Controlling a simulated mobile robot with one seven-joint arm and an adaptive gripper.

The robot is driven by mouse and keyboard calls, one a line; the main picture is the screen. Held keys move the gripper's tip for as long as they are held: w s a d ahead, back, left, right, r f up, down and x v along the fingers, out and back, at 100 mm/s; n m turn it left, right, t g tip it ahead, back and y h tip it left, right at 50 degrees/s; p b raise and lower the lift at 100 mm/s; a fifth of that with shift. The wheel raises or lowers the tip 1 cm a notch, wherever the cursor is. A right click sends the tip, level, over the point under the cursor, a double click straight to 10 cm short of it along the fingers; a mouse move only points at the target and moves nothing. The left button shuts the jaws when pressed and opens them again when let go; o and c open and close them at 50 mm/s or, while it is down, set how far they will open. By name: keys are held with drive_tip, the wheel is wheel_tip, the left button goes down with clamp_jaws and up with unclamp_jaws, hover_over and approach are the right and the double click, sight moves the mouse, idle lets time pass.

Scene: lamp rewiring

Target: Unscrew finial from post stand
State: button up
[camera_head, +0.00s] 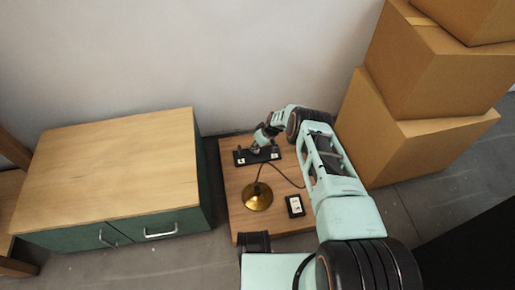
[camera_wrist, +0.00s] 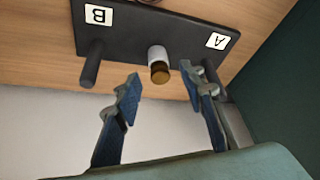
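The black post stand (camera_head: 243,157) lies at the back of the small wooden table, and it fills the top of the wrist view (camera_wrist: 130,40). It carries white labels B and A, with a dark post (camera_wrist: 94,65) by B. Between the labels, a short white cylinder with a brass-brown tip (camera_wrist: 160,74) points towards my gripper; I cannot tell surely whether this is the finial. My gripper (camera_wrist: 160,90) is open, its blue fingers apart on either side of that tip, with nothing visibly held. The right finger partly hides the post by A. In the head view, my gripper (camera_head: 260,146) is at the stand.
A round brass lamp base (camera_head: 257,197) with a dark cord stands on the small table (camera_head: 232,182). A small black box (camera_head: 295,206) lies right of it. A green cabinet (camera_head: 120,165) stands left; cardboard boxes (camera_head: 405,137) are stacked right. A wall is behind.

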drive_tip(key=shift+w+a+f, duration=0.15)
drive_tip(key=shift+a+f, duration=0.05)
drive_tip(key=shift+f, duration=0.25)
drive_tip(key=shift+c, duration=0.5)
clamp_jaws()
drive_tip(key=shift+o, duration=2.4)
unclamp_jaws()
